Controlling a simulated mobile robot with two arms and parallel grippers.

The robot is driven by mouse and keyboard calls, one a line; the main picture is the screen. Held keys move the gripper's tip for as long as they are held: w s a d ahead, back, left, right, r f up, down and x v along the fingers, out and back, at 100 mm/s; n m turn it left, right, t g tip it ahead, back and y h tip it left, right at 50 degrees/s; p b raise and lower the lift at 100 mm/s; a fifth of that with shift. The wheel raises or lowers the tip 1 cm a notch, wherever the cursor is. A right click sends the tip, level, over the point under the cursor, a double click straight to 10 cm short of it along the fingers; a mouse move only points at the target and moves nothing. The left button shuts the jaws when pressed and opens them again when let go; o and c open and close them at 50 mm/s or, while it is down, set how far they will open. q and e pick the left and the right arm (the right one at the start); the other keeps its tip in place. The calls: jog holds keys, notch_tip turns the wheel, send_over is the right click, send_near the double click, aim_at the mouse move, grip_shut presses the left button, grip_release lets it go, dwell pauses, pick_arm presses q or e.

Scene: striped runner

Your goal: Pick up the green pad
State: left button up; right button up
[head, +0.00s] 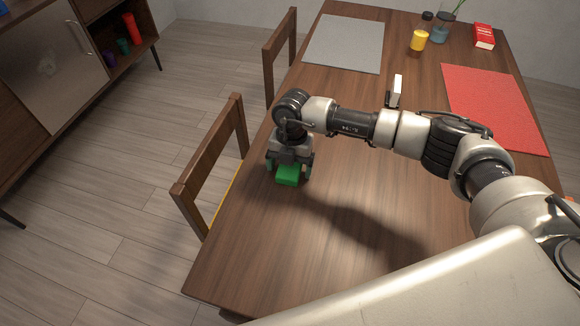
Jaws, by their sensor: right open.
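The green pad (287,176) is a small bright green block lying on the wooden table near its left edge. My right gripper (289,170) points down right over the pad, with its fingers apart on either side of it. The gripper body hides the pad's far part. I cannot tell whether the fingers touch the pad. My left gripper is not in view.
The table (240,262) also bears a grey mat (344,43), a red mat (495,100), a yellow-filled bottle (419,38), a glass vase (441,30) and a red box (484,37). Wooden chairs (213,160) stand along the left edge. The near table surface is clear.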

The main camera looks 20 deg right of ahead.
jog(key=shift+f, duration=0.15)
dwell(0.3)
jog(key=c, duration=1)
jog(key=shift+r, duration=0.55)
jog(key=r, duration=0.2)
jog(key=d+r, duration=0.1)
jog(key=r, duration=0.1)
jog(key=s+d+r+b, duration=0.1)
jog(key=s+d+r, duration=0.1)
jog(key=d+r, duration=0.4)
jog(key=d, duration=0.4)
jog(key=shift+d+r, duration=0.15)
jog(key=shift+d, duration=0.1)
